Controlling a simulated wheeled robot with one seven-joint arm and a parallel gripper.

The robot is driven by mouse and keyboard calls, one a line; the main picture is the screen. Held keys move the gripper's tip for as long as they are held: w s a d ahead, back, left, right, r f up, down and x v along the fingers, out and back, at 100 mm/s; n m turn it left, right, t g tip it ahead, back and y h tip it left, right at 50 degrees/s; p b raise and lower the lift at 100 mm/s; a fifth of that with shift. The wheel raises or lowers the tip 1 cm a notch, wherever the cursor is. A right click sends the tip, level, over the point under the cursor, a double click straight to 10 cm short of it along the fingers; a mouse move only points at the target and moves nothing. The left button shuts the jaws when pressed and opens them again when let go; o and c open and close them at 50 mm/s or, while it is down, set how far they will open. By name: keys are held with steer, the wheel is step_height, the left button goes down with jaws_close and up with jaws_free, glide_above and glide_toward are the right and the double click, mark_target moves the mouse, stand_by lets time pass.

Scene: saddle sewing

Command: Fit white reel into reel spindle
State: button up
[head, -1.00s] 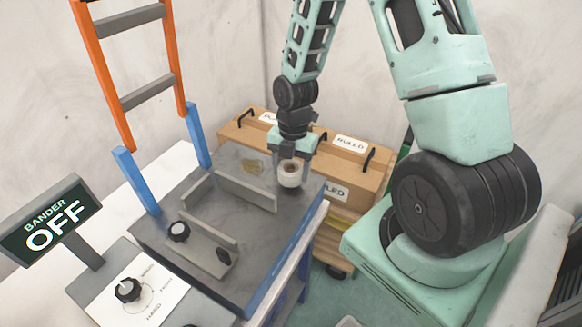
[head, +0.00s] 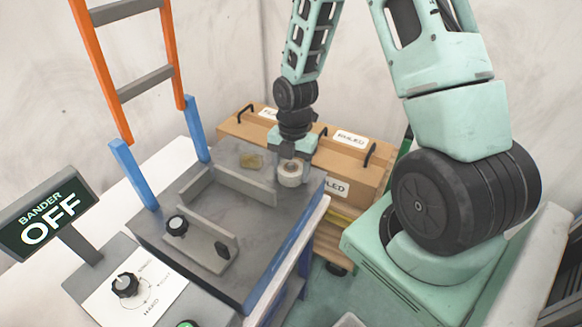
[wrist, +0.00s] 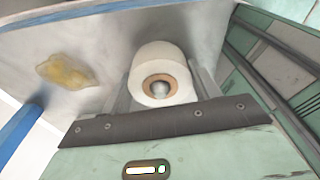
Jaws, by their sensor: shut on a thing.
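The white reel (head: 289,181) is at the far right corner of the grey machine table, gripped from above. In the wrist view the reel (wrist: 160,54) shows a brown core ring around a hole. A pale rounded tip shows inside the hole; I cannot tell whether it is the reel spindle. My gripper (head: 290,163) is shut on the reel, with a finger on either side of it. No other part of a spindle shows. The head view does not settle whether the reel touches the table.
The grey table (head: 262,222) carries raised guide bars (head: 245,187), a black knob (head: 177,225) and a yellowish patch (head: 251,161). Behind it is a wooden cabinet (head: 235,128) with black handles. An orange ladder-like frame (head: 174,60) rises at left, beside the BANDER OFF sign (head: 48,215).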

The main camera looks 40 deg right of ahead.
steer(key=o, duration=1.1)
step_height(320, 180, up, 17)
steer(key=w+d, duration=0.1)
steer(key=d, duration=0.1)
steer(key=shift+r, duration=0.1)
steer(key=s+a+r+m, duration=0.1)
steer(key=s+a+m, duration=0.6)
steer(key=a, duration=0.5)
steer(key=s+a+r+m, duration=0.1)
steer(key=s+a+m, duration=0.7)
steer(key=s+a, duration=0.3)
steer(key=shift+s+a+r+m+t+h, duration=0.15)
steer(key=shift+s+a+m+t+h, duration=0.2)
steer(key=shift+a, duration=0.5)
